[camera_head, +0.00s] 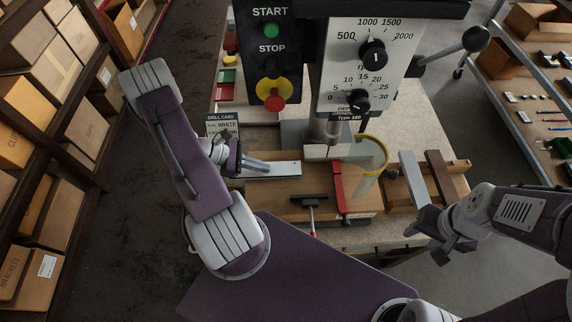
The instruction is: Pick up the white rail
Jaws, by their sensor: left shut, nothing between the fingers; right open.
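A white rail (288,170) lies flat on the wooden fixture under the drill press. Its left part is partly covered by my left gripper (266,165), which is shut and empty, its fingers pointing right at the rail. I cannot tell whether they touch it. A second pale rail (411,172) lies on the wooden rack at the right, beside a brown rail (438,172). My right gripper (437,250) is open and empty, in front of this rack, near the lower ends of the rails.
The drill press (367,55) with start and stop buttons stands behind the fixture. A clear yellow-rimmed guard (371,158), a red block (339,188) and a black-headed brush (311,199) are near the rail. A drill card (222,125) reads "WHITE". Box shelves stand at the left.

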